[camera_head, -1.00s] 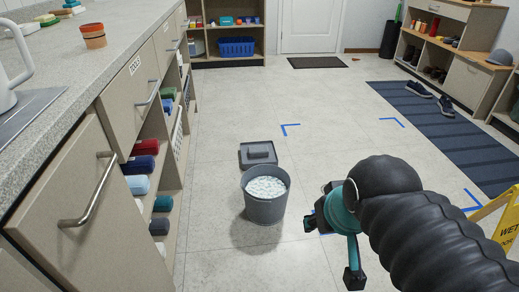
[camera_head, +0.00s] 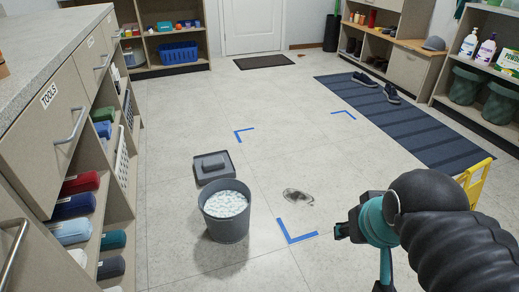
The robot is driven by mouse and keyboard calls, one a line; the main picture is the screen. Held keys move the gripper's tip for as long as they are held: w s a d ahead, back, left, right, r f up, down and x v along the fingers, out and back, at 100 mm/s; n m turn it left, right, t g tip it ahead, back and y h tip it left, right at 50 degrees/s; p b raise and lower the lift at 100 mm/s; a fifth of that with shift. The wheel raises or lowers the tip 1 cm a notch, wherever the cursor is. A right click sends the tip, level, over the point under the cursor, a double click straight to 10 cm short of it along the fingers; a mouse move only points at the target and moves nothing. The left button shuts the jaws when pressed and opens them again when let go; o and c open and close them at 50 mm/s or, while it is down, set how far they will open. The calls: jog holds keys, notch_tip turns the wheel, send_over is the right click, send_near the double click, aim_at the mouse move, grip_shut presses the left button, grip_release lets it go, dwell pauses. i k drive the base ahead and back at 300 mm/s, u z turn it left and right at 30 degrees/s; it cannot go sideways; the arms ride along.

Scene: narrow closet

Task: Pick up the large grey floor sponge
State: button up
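A dark grey, flat, square item with a raised grey block (camera_head: 212,163) on it lies on the floor behind the bucket. It may be the large grey floor sponge on a tray, but I cannot tell for sure. A grey bucket (camera_head: 227,230) with white suds stands just in front of it. My gripper (camera_head: 362,259) is at the lower right, to the right of the bucket and well apart from the grey block. Its two dark fingertips are spread and nothing shows between them. Part of it is hidden by my arm.
A counter with shelves of coloured rolled items (camera_head: 74,205) runs along the left. Blue tape corners (camera_head: 296,235) and a dark stain (camera_head: 297,196) mark the floor. A striped mat (camera_head: 405,125) and a yellow sign (camera_head: 474,182) are at right.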

aim_at(215, 163)
jog(key=z, duration=0.55)
jog(key=i, duration=1.85)
jog(key=u, duration=0.4)
jog(key=i, duration=1)
jog(key=u, duration=1.6)
jog(key=i, duration=0.5)
jog(key=u, duration=0.4)
